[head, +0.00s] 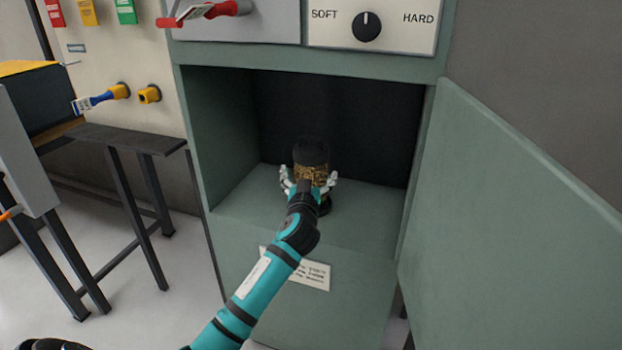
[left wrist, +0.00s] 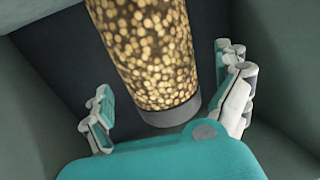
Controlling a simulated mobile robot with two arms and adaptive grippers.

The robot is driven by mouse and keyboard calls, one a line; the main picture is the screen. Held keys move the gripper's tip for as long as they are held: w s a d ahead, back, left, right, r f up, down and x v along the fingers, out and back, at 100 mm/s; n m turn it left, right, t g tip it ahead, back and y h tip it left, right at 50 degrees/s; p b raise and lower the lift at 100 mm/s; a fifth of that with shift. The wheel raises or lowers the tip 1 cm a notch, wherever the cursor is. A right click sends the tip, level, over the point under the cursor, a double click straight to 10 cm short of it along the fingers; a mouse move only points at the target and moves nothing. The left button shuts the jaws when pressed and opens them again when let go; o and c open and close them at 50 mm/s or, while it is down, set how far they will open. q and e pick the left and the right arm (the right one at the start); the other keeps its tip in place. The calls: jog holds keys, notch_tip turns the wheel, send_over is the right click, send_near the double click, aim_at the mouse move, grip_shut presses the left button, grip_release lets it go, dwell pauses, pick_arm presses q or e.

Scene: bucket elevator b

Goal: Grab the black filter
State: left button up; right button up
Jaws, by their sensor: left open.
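The black filter (head: 311,155) stands upright inside the open green cabinet. It has a black top and a see-through body full of golden grains. In the left wrist view the grain-filled body (left wrist: 155,50) and its grey bottom rim (left wrist: 170,113) fill the upper middle. My left gripper (head: 309,180) is inside the cabinet in front of the filter, with one finger on each side. In the left wrist view the left gripper (left wrist: 170,105) is open, and a gap shows between each finger and the filter. My forearm hides part of the filter's lower end. My right gripper is not in view.
The cabinet floor (head: 245,195) is otherwise clear. Its green door (head: 510,200) stands open at the right. A dial panel (head: 400,25) sits above the opening. A dark narrow table (head: 125,138) and a blue-tagged yellow fitting (head: 95,101) are at the left.

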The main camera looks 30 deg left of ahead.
pick_arm(q)
jog(key=x, duration=0.3)
jog(key=shift+w+f, duration=0.1)
jog(key=shift+w, duration=0.3)
jog(key=c, duration=1.3)
jog(key=shift+c, duration=0.8)
